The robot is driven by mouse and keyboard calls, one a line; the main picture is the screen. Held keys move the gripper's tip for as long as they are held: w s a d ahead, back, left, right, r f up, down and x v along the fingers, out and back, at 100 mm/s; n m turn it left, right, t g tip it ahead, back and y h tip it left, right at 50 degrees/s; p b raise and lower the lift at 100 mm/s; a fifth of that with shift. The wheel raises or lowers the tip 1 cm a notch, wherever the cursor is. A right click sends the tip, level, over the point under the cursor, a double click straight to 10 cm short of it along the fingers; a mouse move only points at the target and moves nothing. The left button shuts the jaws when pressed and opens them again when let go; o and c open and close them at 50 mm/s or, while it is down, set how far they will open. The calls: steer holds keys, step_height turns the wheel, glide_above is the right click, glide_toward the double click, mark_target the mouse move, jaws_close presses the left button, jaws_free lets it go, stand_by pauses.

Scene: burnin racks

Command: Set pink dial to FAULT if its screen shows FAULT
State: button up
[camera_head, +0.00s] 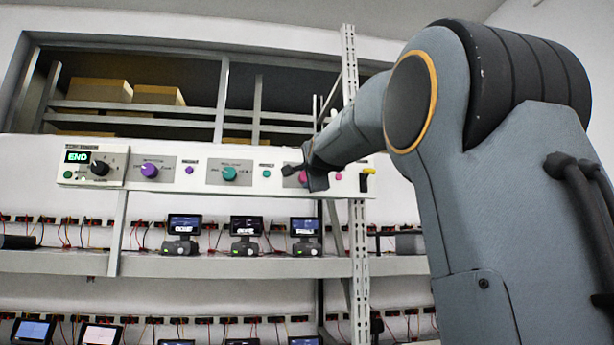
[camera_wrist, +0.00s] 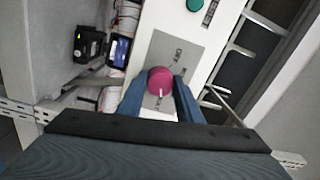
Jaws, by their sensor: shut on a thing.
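The pink dial (camera_wrist: 161,80) sits on a grey plate (camera_wrist: 176,50) on the white panel, with a pale pointer mark on its rim toward the bottom of the wrist view. My gripper (camera_wrist: 160,92) has one finger on each side of the dial and is shut on it. In the head view the pink dial (camera_head: 303,177) is partly hidden behind my gripper (camera_head: 303,170). The lettering around the dial is too small to read for sure. I cannot tell which screen belongs to the pink dial; the small screens below are not legible.
Devices with screens (camera_head: 246,228) stand on the shelf below. Cardboard boxes (camera_head: 100,90) sit above.

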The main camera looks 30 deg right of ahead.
steer(key=o, duration=1)
steer(key=shift+o, duration=0.2)
steer(key=b+v, duration=0.4)
steer(key=v, duration=0.3)
steer(key=shift+s, duration=0.35)
steer(key=shift+a, duration=0.1)
